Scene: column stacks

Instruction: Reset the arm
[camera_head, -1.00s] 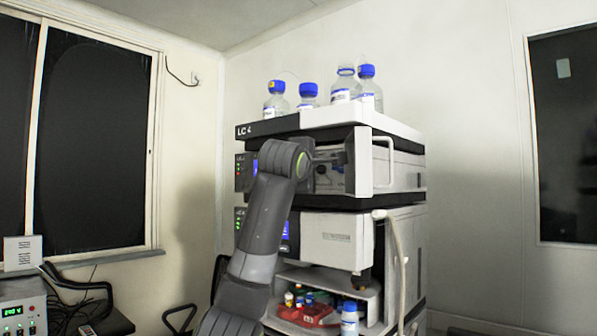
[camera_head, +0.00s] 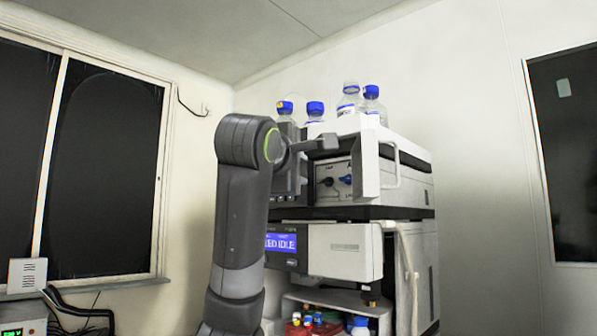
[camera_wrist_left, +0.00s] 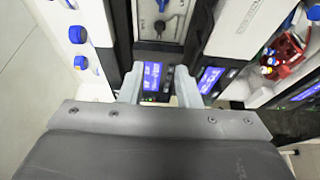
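My left arm rises upright in front of the instrument stack in the head view, bent at the top. My left gripper (camera_head: 325,143) points right, in front of the stack's upper unit. In the left wrist view its two fingers (camera_wrist_left: 158,84) stand apart with nothing between them. The instrument stack (camera_head: 350,248) shows a blue lit screen and a white front panel. My arm hides part of the stack's left side. My right arm and gripper are not in view.
Several blue-capped bottles (camera_head: 348,98) stand on top of the stack. A red tray (camera_head: 310,328) with small bottles sits in the lower bay. A white handle (camera_head: 393,165) juts from the upper unit. A boxed device (camera_head: 22,318) stands at lower left, below the window.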

